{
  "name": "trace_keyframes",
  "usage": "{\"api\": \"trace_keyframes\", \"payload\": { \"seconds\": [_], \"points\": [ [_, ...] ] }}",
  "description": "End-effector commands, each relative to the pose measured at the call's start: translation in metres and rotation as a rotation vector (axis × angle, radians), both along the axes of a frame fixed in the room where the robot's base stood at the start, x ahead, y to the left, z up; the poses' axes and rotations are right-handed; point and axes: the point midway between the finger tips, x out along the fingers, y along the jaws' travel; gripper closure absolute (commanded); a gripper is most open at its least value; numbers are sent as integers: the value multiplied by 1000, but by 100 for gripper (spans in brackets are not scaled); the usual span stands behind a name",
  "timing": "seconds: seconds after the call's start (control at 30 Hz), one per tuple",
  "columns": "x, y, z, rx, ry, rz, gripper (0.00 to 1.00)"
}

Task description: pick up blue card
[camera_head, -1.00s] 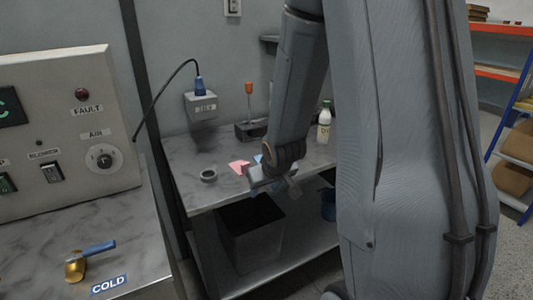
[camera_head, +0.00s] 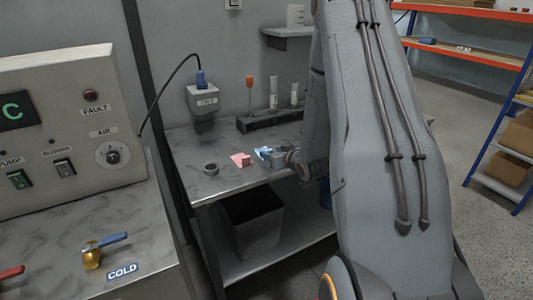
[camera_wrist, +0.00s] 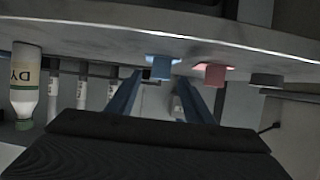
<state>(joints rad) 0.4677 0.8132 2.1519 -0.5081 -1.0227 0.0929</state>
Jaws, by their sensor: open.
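The blue card (camera_head: 263,151) is on the grey workbench (camera_head: 225,184), just right of a pink card (camera_head: 241,159). My gripper (camera_head: 271,160) is low over the bench at the blue card's right and partly covers it. In the wrist view, where the bench appears upside down at the top, the blue card (camera_wrist: 162,67) shows beyond and between my two open finger tips (camera_wrist: 159,80). Nothing is held between the fingers. I cannot tell whether they touch the card.
A dark rack (camera_head: 270,120) with an orange-handled tool and white tubes stands behind. A white bottle (camera_wrist: 25,85) is at the wrist view's left. A black bin (camera_head: 252,222) is below the bench.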

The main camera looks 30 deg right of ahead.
Motion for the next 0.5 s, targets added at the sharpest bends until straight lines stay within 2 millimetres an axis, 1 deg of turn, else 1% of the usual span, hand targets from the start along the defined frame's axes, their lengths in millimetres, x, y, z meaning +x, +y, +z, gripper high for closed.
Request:
{"api": "trace_keyframes", "payload": {
  "seconds": [0.2,0.3,0.5],
  "points": [
    [26,1,-10,0,1,1,53],
    [35,1,-14,1,2,2,53],
    [40,1,-16,-1,1,1,53]
  ]
}}
